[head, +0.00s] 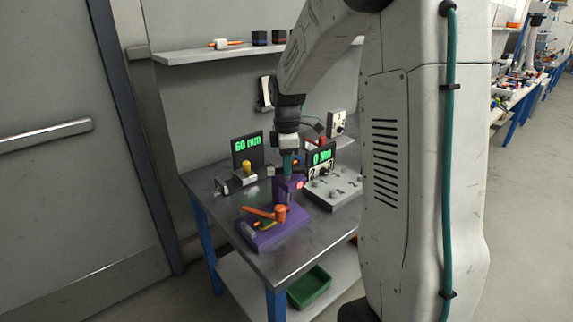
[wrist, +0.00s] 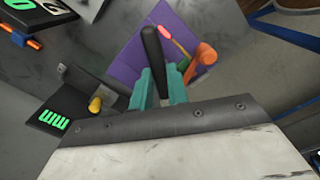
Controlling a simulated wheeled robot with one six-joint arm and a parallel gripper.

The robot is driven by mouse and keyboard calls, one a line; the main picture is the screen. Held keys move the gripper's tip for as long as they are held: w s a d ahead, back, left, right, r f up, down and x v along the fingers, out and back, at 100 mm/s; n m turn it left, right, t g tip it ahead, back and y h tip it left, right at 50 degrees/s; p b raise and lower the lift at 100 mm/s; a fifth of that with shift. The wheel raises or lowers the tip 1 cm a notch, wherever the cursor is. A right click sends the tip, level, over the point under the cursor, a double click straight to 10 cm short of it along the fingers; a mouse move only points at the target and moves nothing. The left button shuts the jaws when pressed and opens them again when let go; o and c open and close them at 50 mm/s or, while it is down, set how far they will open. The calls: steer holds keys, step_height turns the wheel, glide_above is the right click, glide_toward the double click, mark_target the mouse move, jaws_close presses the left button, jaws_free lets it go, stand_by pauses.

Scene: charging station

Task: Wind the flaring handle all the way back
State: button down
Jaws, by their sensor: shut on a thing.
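The purple fixture (head: 262,236) stands on the bench below my gripper (head: 288,165). It carries an orange lever (head: 262,212) and a small green part. In the wrist view the purple base (wrist: 125,66) lies behind the fingers. My gripper (wrist: 160,85) has teal fingers shut on a black handle (wrist: 152,48), whose free end sticks out beyond them. The orange lever (wrist: 205,53) is to the right of the fingers, apart from them. A glowing red part (head: 299,185) shows on the upright purple block (head: 284,193). The held handle's lower end is hidden.
A display reading "60 mm" (head: 248,148) stands behind a grey unit with a yellow knob (head: 246,166). A second display reading "0 mm" (head: 321,157) stands by a grey panel (head: 335,190) to the right. The bench's front left (head: 216,208) is clear. A green bin (head: 309,287) sits below.

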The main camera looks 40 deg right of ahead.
steer(key=shift+n, duration=1.2)
steer(key=c, duration=1.4)
jaws_free()
steer(key=shift+o, duration=0.2)
steer(key=shift+r, duration=3.95)
